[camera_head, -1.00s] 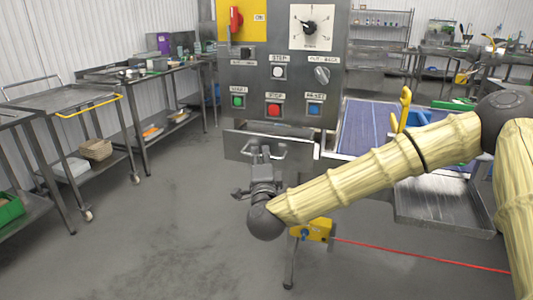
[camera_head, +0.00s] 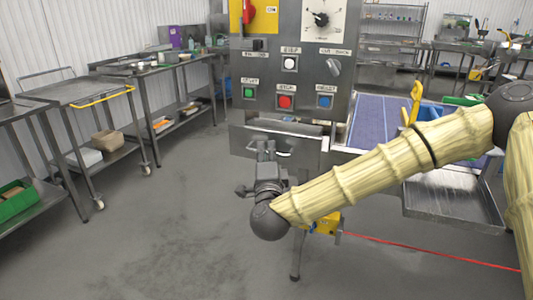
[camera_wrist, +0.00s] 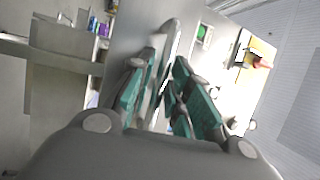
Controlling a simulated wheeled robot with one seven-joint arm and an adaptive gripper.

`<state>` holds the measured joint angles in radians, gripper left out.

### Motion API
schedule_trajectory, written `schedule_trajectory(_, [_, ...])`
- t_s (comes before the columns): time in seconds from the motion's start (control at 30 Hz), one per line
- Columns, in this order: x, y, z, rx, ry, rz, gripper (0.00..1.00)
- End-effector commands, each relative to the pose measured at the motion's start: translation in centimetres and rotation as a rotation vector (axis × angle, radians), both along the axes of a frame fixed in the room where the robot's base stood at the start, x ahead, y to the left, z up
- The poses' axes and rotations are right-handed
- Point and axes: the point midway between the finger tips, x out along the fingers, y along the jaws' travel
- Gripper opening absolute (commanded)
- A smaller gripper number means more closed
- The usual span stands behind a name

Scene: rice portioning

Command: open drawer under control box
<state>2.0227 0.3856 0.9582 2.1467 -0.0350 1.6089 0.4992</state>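The drawer (camera_head: 303,146) is a grey metal front under the control box (camera_head: 297,70). A dark gap shows above its front, and it looks slightly out. Its bar handle (camera_head: 284,154) is partly hidden by my gripper. My gripper (camera_head: 265,146) is at the handle, with its fingers close together. In the wrist view, the teal-padded fingers of my gripper (camera_wrist: 166,62) lie on both sides of the shiny handle bar (camera_wrist: 173,35) and look shut on it. The exact contact is hard to see.
A blue conveyor (camera_head: 372,124) and a metal tray (camera_head: 455,207) are to the right. A yellow unit (camera_head: 325,222) and a red line (camera_head: 430,252) are below. Metal tables and a cart (camera_head: 75,92) stand on the left. The floor in front and left is clear.

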Motion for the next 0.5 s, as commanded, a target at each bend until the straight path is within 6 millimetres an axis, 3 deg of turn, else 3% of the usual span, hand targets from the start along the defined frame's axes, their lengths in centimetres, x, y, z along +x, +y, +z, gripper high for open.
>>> schedule_trajectory(0.17, [-1.9,-0.1,-0.4,0.000,0.001,0.002,0.19])
schedule_trajectory(0.5, [-8.0,-0.6,-1.6,-0.001,0.002,0.003,0.19])
